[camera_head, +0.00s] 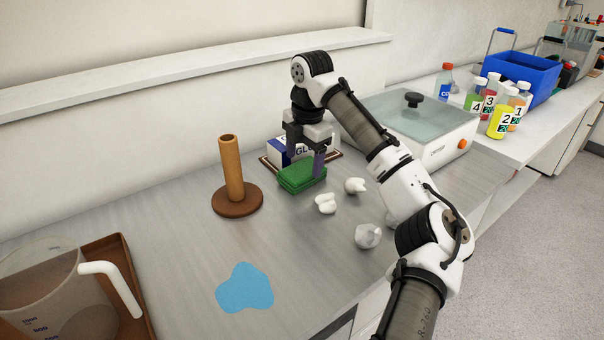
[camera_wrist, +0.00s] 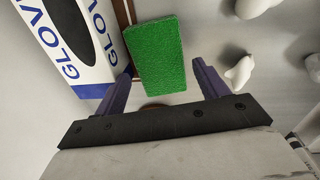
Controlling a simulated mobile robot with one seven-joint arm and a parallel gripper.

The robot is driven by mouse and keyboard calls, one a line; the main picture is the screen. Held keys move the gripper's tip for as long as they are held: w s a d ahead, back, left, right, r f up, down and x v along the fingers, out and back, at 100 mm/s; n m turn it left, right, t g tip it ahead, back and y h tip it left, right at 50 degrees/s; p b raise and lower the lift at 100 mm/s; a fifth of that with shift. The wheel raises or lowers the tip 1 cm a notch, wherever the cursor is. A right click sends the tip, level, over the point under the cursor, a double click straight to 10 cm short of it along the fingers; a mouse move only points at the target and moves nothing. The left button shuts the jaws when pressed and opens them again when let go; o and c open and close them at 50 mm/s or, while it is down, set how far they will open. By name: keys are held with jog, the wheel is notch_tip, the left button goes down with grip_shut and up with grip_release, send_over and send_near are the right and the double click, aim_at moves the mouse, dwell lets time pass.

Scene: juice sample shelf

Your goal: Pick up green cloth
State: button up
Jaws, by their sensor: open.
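The green cloth (camera_head: 302,178) is a thick, folded rectangular pad on the grey counter, in front of the glove box. It also shows in the wrist view (camera_wrist: 155,55), between the lines of my two fingers. My gripper (camera_head: 305,160) is open and points down at the cloth. In the wrist view my gripper (camera_wrist: 162,85) has one purple finger to each side of the cloth's near end, the left one close to its edge and the right one with a gap. I cannot tell whether either finger touches it.
The glove box (camera_wrist: 72,35) stands close at the left. Crumpled white pieces (camera_head: 326,203) lie at the right, with a clear crumpled ball (camera_head: 368,236). A brown upright holder (camera_head: 232,175), a blue spill (camera_head: 245,288) and a pitcher (camera_head: 55,295) are at the left. A lidded appliance (camera_head: 425,125) stands behind.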

aim_at(302, 169)
jog(key=f, duration=0.3)
jog(key=shift+w+a+f, duration=0.1)
jog(key=shift+a+f, duration=0.1)
jog(key=shift+f, duration=0.05)
jog(key=c, duration=0.7)
jog(key=shift+c, duration=0.2)
jog(key=shift+r, duration=0.1)
notch_tip(302, 169, up, 20)
jog(key=p, duration=0.1)
jog(key=shift+p, duration=0.35)
jog(key=o, duration=0.4)
jog(key=c, duration=0.3)
